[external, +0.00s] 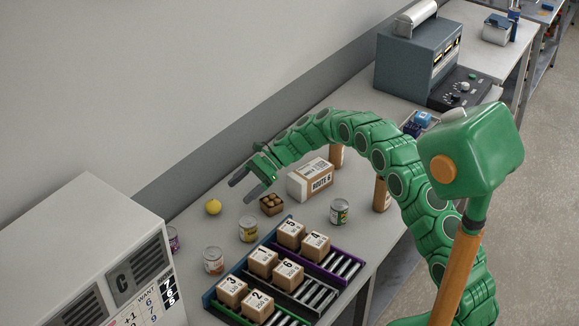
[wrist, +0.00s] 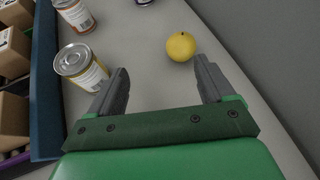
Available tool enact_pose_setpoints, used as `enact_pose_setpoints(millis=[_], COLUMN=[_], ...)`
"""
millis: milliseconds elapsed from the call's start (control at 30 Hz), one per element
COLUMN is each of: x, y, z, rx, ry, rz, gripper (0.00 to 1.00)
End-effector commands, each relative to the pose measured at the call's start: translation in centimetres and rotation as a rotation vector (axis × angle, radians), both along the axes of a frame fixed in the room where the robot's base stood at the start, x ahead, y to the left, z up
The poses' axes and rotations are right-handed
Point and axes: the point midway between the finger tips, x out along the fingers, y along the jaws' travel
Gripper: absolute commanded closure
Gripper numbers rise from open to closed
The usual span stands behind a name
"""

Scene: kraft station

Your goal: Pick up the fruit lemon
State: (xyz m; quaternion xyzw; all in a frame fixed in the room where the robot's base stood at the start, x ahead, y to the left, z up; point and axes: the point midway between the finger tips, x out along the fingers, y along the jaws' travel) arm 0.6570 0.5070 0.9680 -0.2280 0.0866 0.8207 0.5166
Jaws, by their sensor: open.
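The lemon (external: 213,207) is a small round yellow fruit. It sits on the grey table (external: 330,238) near the wall side. My gripper (external: 238,189) is above the table, to the right of the lemon in the external view, with its grey fingers apart and nothing between them. In the wrist view the lemon (wrist: 181,46) lies beyond the fingertips of my gripper (wrist: 160,74), nearer the right finger. The lemon is fully visible and apart from the fingers.
A can (external: 249,229) stands close to the left finger in the wrist view (wrist: 80,66). Another can (external: 213,260) stands nearer the lemon's front. Numbered boxes (external: 290,234) fill roller racks in front.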

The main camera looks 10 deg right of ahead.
Motion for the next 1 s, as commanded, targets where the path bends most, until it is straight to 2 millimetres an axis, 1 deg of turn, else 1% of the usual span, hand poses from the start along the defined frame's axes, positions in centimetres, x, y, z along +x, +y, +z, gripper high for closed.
enact_pose_setpoints(millis=[33, 100, 200, 333, 567, 800, 1000], x=[0.2, 0.6, 1.0, 1.2, 1.2, 0.4, 0.1], y=[0.9, 1.9, 3.1, 4.1, 4.9, 6.8, 7.9], z=[-0.9, -1.8, -2.6, -3.5, -4.1, -4.8, -5.0], rx=[0.006, 0.017, 0.028, 0.038, 0.042, 0.042, 0.043], ry=[0.021, 0.049, 0.081, 0.110, 0.126, 0.125, 0.123], rz=[-0.007, -0.022, -0.037, -0.049, -0.055, -0.055, -0.054], gripper=[0.18, 0.18, 0.18, 0.18, 0.18, 0.18, 0.18])
